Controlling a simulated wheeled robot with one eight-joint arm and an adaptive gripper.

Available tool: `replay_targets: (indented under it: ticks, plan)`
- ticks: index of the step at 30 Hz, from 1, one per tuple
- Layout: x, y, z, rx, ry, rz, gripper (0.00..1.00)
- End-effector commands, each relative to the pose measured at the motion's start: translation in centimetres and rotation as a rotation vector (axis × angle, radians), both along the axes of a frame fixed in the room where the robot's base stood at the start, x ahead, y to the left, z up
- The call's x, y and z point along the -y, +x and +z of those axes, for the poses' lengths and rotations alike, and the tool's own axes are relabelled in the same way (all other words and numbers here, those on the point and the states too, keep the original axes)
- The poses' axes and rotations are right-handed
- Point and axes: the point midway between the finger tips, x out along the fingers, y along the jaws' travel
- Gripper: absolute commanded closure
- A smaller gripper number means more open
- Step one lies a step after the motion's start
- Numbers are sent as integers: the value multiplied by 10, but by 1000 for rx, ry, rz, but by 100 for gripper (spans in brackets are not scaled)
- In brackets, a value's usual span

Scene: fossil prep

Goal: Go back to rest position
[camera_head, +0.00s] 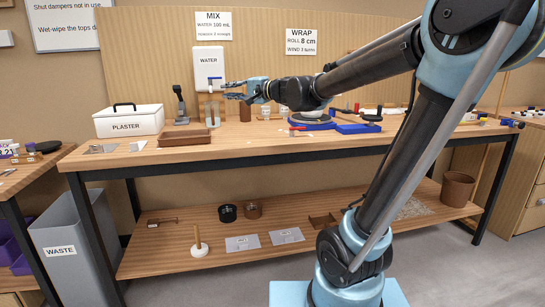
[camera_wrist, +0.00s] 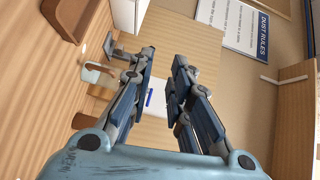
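My gripper (camera_head: 232,90) is stretched out to the left over the workbench, in front of the white water dispenser (camera_head: 208,68) on the back panel. In the wrist view my gripper (camera_wrist: 164,72) has its two blue fingers apart, with nothing between them. The dispenser's blue tap lever (camera_wrist: 149,98) shows between the fingers, beyond them; I cannot tell whether they touch it. A clear cup (camera_head: 212,114) stands on the bench below the dispenser. It also shows in the wrist view (camera_wrist: 97,73), left of the fingers.
A white plaster box (camera_head: 128,121) and a brown tray (camera_head: 184,138) sit on the bench at left. Several cups, a blue-based stand (camera_head: 312,121) and small tools stand to the right. A grey waste bin (camera_head: 72,250) is on the floor at left. Open floor lies at the lower right.

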Motion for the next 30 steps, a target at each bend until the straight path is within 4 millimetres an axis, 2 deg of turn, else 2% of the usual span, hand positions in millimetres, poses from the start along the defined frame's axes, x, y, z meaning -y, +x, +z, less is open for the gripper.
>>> replay_targets:
  ticks: [8,11,14,20,24,30]
  plan:
    - [26,-35,-42,53,-182,43,82]
    - [40,-52,-65,68,-272,64,82]
    - [61,-72,-97,80,-393,88,82]
    - [126,-125,-185,61,-710,147,82]
    - [178,-162,-244,9,-925,182,82]
    - [257,-217,-315,-114,-1213,220,82]
